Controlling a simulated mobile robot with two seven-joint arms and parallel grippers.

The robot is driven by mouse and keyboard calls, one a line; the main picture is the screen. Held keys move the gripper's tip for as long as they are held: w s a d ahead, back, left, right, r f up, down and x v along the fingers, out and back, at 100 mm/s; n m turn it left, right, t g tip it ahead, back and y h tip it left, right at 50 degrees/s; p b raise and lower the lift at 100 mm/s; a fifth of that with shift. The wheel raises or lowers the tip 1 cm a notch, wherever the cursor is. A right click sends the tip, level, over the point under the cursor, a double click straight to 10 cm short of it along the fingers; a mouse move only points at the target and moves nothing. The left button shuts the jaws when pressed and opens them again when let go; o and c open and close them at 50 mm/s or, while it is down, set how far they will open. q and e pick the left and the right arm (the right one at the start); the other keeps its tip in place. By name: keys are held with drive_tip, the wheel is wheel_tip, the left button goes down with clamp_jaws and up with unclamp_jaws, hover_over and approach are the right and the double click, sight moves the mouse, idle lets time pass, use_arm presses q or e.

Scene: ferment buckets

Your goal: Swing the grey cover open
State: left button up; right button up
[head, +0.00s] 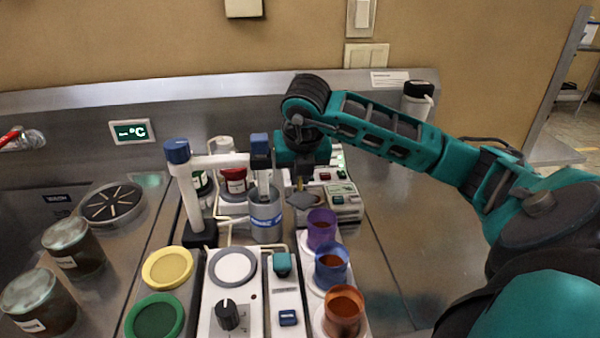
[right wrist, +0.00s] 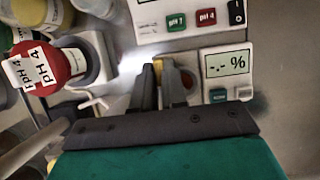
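A dark grey square plate (head: 303,200), which looks like the grey cover, sits just right of the grey cup (head: 266,216) and appears tilted. A small yellow piece (head: 299,184) stands directly above it. My right gripper (head: 299,175) points down right over the plate. In the right wrist view its two dark fingers (right wrist: 161,80) are a small gap apart, with yellow between their tips. I cannot tell whether they grip the yellow piece. A bit of red shows beside the right finger. The plate is not clearly visible there. My left gripper is out of view.
A meter box with a "-.- %" display (right wrist: 228,62) stands close right of the fingers. A red-capped "pH 4" bottle (right wrist: 45,67) is to the left. Purple (head: 321,229), blue (head: 331,262) and orange (head: 344,308) cups stand in front. A white arm with blue caps (head: 215,161) reaches over the grey cup.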

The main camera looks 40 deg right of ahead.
sight(303, 204)
drive_tip(key=o, duration=0.4)
drive_tip(key=shift+w+d, duration=0.1)
drive_tip(key=shift+w, duration=0.05)
drive_tip(key=shift+r, duration=0.1)
drive_tip(key=shift+p+v, duration=0.95)
drive_tip(key=shift+v, duration=5.45)
